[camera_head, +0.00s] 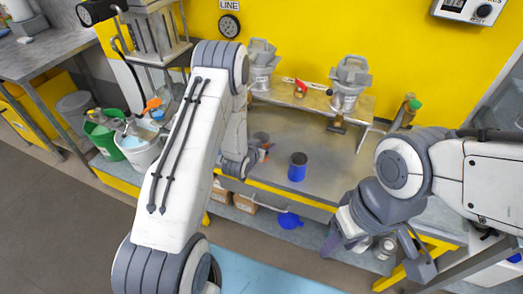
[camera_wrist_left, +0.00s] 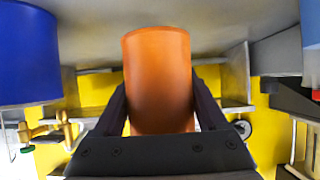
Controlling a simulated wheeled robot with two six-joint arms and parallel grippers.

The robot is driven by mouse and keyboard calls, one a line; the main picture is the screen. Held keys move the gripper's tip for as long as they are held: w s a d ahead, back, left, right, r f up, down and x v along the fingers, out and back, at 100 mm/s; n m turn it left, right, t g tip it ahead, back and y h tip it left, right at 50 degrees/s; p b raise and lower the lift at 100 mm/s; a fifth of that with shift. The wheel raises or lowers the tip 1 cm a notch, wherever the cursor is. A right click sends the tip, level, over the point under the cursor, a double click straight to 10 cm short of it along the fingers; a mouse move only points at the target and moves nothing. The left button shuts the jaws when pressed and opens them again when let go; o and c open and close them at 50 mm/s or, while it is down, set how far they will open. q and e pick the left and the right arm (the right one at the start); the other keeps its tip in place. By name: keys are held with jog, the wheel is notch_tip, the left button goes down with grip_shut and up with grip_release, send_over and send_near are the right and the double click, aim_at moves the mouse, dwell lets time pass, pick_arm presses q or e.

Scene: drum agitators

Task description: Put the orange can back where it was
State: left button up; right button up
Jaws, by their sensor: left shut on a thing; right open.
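The orange can (camera_wrist_left: 158,80) is between the two dark fingers of my left gripper (camera_wrist_left: 160,105) in the left wrist view. The left gripper is shut on it. In the head view my left gripper (camera_head: 251,160) is low over the front left of the grey workbench (camera_head: 340,160), and only a small reddish-orange bit shows at its tip. Whether the can touches the bench cannot be told. A blue can (camera_head: 297,166) stands on the bench just right of it; it also shows in the left wrist view (camera_wrist_left: 28,55). My right gripper (camera_head: 375,256) is open and empty, in front of the bench.
Two metal agitator units (camera_head: 262,68) (camera_head: 349,84) stand along the back of the bench. A dark round shape (camera_head: 260,137) lies behind my left gripper. A white bucket (camera_head: 139,146) and a green bucket (camera_head: 103,134) stand at the left. Bare bench lies right of the blue can.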

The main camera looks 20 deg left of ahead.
pick_arm(q)
notch_tip(320, 180, down, 4)
jog(key=shift+r+p, duration=0.1)
jog(key=shift+p, duration=0.3)
jog(key=shift+f, duration=0.2)
jog(key=shift+f+b, duration=0.2)
jog(key=shift+b, duration=0.1)
jog(key=o, duration=1.4)
jog(key=shift+r, duration=0.1)
